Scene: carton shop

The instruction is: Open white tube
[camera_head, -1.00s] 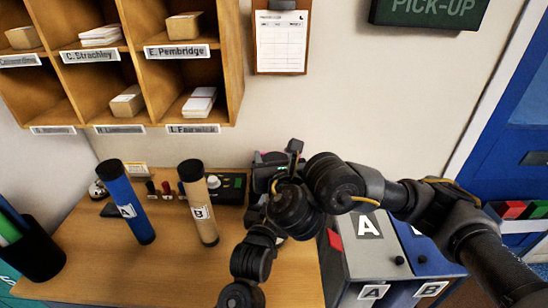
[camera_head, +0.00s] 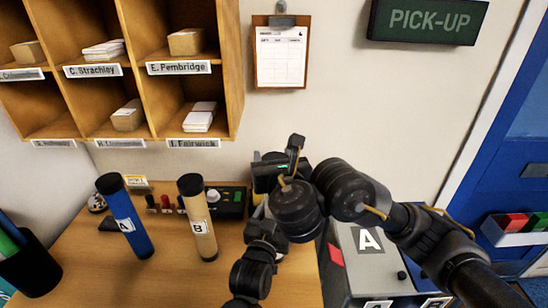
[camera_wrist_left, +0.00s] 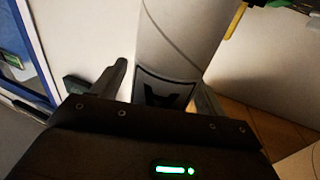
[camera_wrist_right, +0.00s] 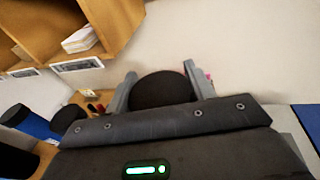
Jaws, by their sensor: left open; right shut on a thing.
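The white tube (camera_wrist_left: 180,35) with a black label shows in the left wrist view, between the fingers of my left gripper (camera_wrist_left: 163,82). That gripper is open around the tube's body. In the right wrist view a round black cap (camera_wrist_right: 160,90) sits between the fingers of my right gripper (camera_wrist_right: 158,80), which is shut on it. In the head view my right gripper (camera_head: 294,148) is near the wall, above the desk. My arms hide the white tube and my left gripper there. I cannot tell whether the cap is still seated on the tube.
A blue tube (camera_head: 133,225) labelled A and a tan tube (camera_head: 202,230) labelled B stand on the desk (camera_head: 170,275). A control box (camera_head: 232,205) is behind them. A black holder (camera_head: 35,268) is at left, and a grey bin (camera_head: 375,270) at right. Pigeonholes (camera_head: 150,67) hang above.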

